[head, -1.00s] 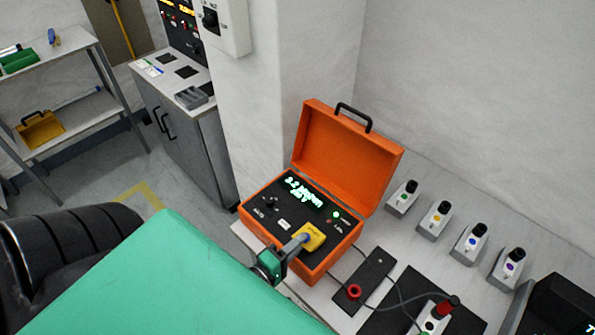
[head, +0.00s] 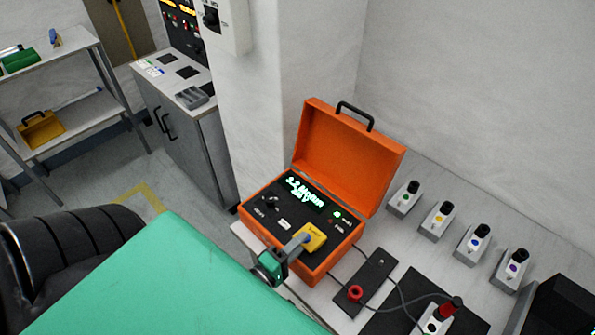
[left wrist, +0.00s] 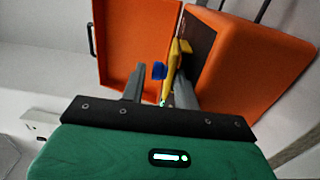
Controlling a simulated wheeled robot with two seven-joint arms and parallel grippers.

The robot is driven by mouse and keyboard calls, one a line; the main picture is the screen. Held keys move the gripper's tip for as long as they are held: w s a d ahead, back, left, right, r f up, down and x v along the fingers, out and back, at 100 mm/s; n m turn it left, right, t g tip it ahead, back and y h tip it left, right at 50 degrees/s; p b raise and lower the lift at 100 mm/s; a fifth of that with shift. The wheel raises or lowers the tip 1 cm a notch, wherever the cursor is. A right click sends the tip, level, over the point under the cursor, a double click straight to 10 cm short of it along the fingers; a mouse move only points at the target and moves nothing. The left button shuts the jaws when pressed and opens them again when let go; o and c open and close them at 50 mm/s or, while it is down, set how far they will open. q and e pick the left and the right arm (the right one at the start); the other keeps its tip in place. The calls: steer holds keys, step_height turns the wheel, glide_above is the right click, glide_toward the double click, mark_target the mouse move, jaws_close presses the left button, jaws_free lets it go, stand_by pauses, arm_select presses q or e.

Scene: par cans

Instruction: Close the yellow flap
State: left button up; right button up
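The yellow flap (head: 313,238) is at the front right of the dark panel in the open orange case (head: 350,152). My left gripper (head: 299,243) is at the flap's near left side, with a grey finger against or very close to it. In the left wrist view the flap (left wrist: 177,62) stands out from the panel, seen nearly edge-on. A small blue piece (left wrist: 159,70) shows beside it. The left gripper (left wrist: 158,85) has its two fingers apart there, with the flap close to the right finger; contact is unclear. My right gripper is not in view.
The case's raised lid stands behind the panel. A dark plate with a red ring (head: 355,293), cables and a red-topped device (head: 437,316) lie to the right. Several grey switch boxes (head: 437,221) line the table by the wall. A shelf (head: 70,125) stands far left.

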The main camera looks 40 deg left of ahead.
arm_select(q)
steer(key=shift+s+f, duration=0.1)
steer(key=shift+f, duration=0.3)
